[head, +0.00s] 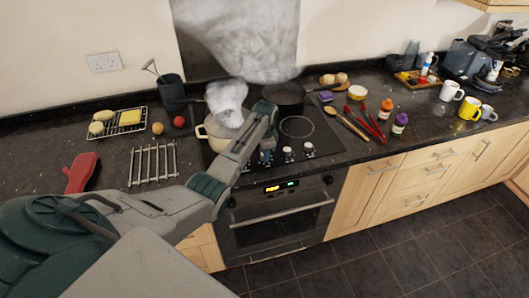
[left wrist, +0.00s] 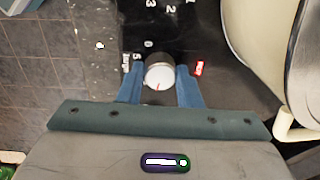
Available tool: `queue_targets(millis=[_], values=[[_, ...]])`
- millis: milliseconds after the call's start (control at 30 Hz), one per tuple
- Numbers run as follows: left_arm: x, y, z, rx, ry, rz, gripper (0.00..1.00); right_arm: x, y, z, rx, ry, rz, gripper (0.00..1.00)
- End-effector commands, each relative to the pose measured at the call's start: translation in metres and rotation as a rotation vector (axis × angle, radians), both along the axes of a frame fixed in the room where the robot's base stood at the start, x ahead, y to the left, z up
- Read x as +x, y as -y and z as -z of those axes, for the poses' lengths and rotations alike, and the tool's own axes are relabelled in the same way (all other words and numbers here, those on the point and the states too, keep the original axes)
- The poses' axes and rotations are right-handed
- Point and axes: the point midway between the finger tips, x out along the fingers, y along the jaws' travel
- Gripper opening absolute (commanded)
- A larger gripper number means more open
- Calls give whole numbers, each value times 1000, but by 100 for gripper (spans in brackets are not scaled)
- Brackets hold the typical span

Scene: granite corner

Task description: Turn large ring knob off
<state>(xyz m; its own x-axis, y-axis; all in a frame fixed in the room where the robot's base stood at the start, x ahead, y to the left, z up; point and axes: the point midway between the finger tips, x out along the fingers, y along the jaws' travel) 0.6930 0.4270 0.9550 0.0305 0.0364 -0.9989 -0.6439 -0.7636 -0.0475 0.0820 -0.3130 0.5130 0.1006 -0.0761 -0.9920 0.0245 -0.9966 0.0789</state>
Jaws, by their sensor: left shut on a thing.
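In the left wrist view a round white-topped knob (left wrist: 159,74) with a red pointer line sits between the two blue fingers of my left gripper (left wrist: 160,80), which is shut on it. Printed numbers surround the knob, with a red mark to its right. The pointer lies nearly upright in the picture, leaning slightly. In the head view my left gripper (head: 265,156) is at the front of the black cooktop (head: 325,142), and my arm partly hides the knob row. Two other knobs (head: 288,152) (head: 309,149) show to its right. My right gripper is not in view.
A cream pot (head: 212,134) steams at the cooktop's left; its side (left wrist: 245,35) is close to my gripper in the wrist view. A dark pan (head: 284,94) stands behind under smoke. A metal rack (head: 153,165) lies left. The oven (head: 280,216) is below.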

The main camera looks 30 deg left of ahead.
Motion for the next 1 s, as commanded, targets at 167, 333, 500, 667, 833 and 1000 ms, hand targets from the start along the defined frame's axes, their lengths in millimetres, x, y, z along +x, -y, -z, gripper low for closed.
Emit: queue_targets(millis=[167,333,500,667,833,1000], values=[[1,0,-1,1,2,-168,9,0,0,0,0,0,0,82],[1,0,-1,1,2,-329,9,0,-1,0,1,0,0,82],[1,0,-1,1,2,-492,9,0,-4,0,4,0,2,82],[2,0,-1,1,3,-643,9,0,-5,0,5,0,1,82],[2,0,-1,0,3,-805,9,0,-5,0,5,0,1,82],[2,0,-1,1,2,-966,9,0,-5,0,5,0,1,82]])
